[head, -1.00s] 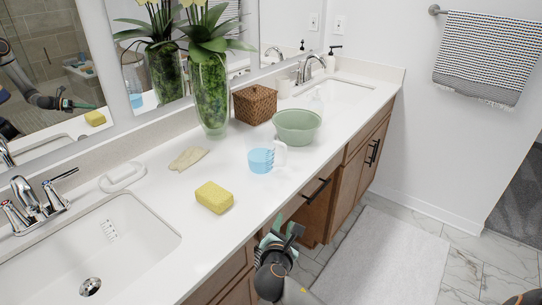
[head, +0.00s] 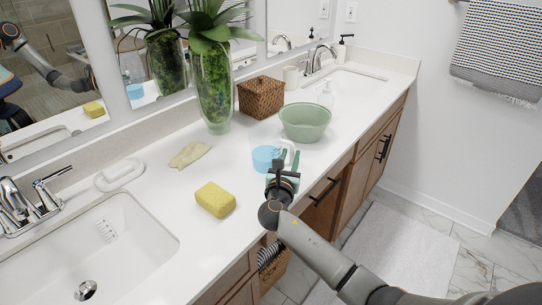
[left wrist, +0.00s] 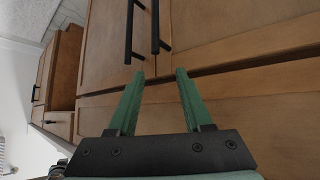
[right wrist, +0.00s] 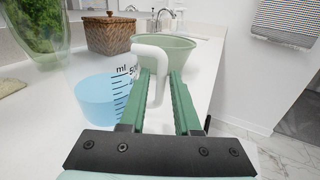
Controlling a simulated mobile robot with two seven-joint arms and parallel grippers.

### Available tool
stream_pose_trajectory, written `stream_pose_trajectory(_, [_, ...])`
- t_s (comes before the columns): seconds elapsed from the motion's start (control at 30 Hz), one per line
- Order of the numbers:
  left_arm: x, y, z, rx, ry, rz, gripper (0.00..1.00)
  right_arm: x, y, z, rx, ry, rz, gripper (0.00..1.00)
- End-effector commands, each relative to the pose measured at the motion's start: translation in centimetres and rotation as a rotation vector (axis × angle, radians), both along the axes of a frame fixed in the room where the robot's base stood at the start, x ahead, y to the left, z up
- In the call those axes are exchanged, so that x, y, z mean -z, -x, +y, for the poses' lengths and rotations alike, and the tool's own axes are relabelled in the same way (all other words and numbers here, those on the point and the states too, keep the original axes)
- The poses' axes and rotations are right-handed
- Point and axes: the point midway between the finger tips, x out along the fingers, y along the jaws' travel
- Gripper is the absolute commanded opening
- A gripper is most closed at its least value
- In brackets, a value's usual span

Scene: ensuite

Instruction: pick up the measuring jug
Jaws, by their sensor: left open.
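The measuring jug (head: 265,157) is clear with blue liquid and a white handle, upright on the white counter. My right gripper (head: 290,160) is at its handle side, above the counter's front edge. In the right wrist view the jug (right wrist: 98,100) shows its printed scale, and the handle (right wrist: 151,62) lies between the green fingers of my right gripper (right wrist: 159,75). These fingers stand apart, with a gap beside the handle. In the left wrist view my left gripper (left wrist: 160,73) is open and empty, facing brown cabinet doors. The head view does not show it directly.
A green bowl (head: 305,122) stands close behind the jug. A yellow sponge (head: 215,199), a beige cloth (head: 189,155) and a tall plant vase (head: 214,95) are on the left. A wicker box (head: 261,97) is behind. Black cabinet handles (left wrist: 130,35) are near my left gripper.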

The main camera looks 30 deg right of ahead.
Motion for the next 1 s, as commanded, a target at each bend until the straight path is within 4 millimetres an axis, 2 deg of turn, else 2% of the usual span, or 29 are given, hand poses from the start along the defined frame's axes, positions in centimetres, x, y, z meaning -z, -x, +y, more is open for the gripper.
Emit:
stream_pose_trajectory(0.27, [-0.2, 0.0, 0.0, -0.001, -0.001, 0.001, 0.50, -0.9, -2.5, -2.5, 0.003, 0.000, -0.001, 0.31])
stream_pose_trajectory(0.4, [0.1, 0.0, 0.1, -0.001, -0.001, 0.001, 0.50, -0.7, -3.6, -3.4, 0.001, 0.000, 0.000, 0.31])
stream_pose_trajectory(0.7, [0.1, 0.0, 0.1, -0.001, -0.001, 0.000, 0.50, -0.7, -3.9, -3.7, 0.001, -0.002, -0.001, 0.31])
stream_pose_trajectory(0.77, [0.1, 0.0, 0.1, -0.001, -0.001, 0.000, 0.50, -0.7, -3.9, -3.7, 0.001, -0.002, -0.001, 0.26])
stream_pose_trajectory(1.0, [0.1, 0.0, 0.0, 0.000, -0.001, 0.000, 0.50, -0.7, -3.9, -3.7, 0.000, -0.002, -0.001, 0.00])
